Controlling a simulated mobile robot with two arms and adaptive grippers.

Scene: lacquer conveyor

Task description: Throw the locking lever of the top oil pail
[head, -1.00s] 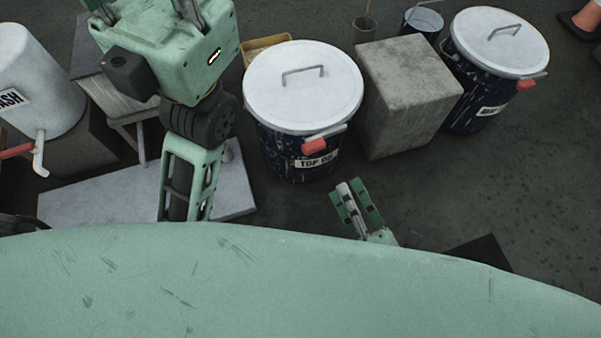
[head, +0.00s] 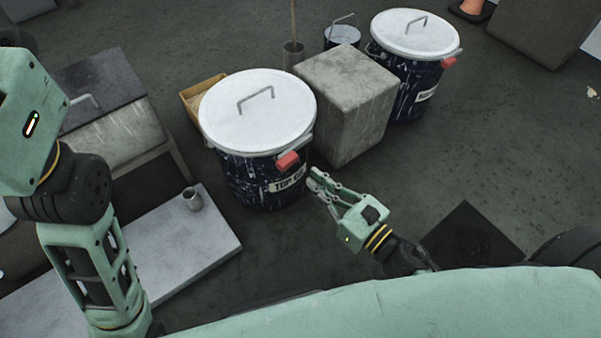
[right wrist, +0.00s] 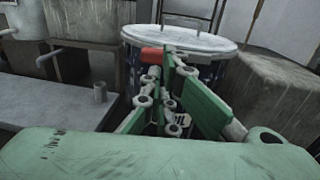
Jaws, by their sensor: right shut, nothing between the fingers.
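The top oil pail (head: 235,178) is dark blue and speckled, with a white handled lid (head: 245,122) and a label reading "TOP O…". Its red-ended locking lever (head: 288,161) sticks out at the rim, above the label. My right gripper (head: 313,180) is shut and empty, just right of the label and a little below the lever. In the right wrist view the red lever end (right wrist: 152,54) shows just left of the fingertips (right wrist: 170,57), and the fingers hide part of the pail. I cannot tell whether they touch it. My left gripper is out of view.
A grey block (head: 345,95) stands close right of the pail, with a second lidded pail (head: 405,90) beyond it. A pale slab (head: 150,255) with a small metal cup (head: 192,198) lies at left. The floor right of my right gripper is mostly clear.

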